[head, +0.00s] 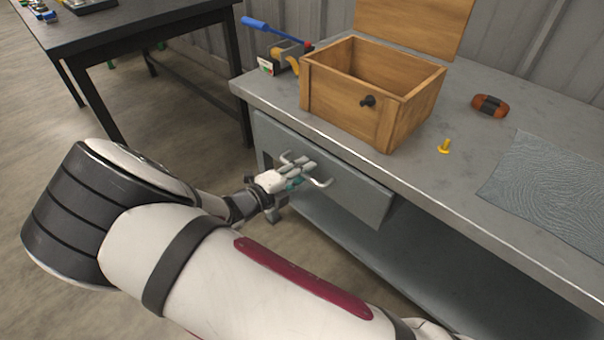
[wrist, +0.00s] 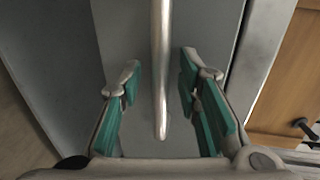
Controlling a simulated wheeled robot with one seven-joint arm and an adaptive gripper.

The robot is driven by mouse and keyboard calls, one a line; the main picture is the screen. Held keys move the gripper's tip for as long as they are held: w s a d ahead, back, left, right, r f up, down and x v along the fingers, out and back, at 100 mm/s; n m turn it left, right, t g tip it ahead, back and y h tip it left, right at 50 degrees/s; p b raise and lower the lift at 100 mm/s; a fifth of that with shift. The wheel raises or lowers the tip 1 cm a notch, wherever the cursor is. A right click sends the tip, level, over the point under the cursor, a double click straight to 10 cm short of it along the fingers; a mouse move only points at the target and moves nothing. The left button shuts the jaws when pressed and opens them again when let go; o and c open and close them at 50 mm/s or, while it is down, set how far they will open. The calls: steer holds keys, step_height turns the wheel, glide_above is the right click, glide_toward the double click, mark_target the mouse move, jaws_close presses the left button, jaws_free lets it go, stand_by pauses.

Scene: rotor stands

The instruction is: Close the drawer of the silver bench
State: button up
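The silver bench (head: 470,215) stands at the right. Its grey drawer (head: 350,196) is below the top; the front panel appears to stand out a little from the bench. The drawer's bar handle (head: 321,183) is on that front, partly hidden by my gripper (head: 300,172). In the wrist view my gripper (wrist: 160,72) is open, with one teal-padded finger on each side of the metal handle (wrist: 160,70). Gaps show between the handle and both fingers. The drawer front (wrist: 213,35) lies behind them.
On the bench top stand an open wooden box (head: 345,105), a yellow bolt (head: 444,147), a red-brown object (head: 490,106) and a grey mat (head: 555,185). A blue-handled tool (head: 265,27) lies at the back left. A dark table (head: 130,30) stands at the upper left.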

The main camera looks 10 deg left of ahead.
steer(key=shift+c, duration=0.2)
jaws_close()
steer(key=shift+w, duration=0.1)
steer(key=shift+r+p+x, duration=0.25)
steer(key=shift+p+x, duration=0.5)
steer(key=shift+x, duration=0.45)
steer(key=shift+w+d, duration=0.1)
steer(key=shift+o, duration=0.2)
jaws_free()
steer(key=v, duration=1.2)
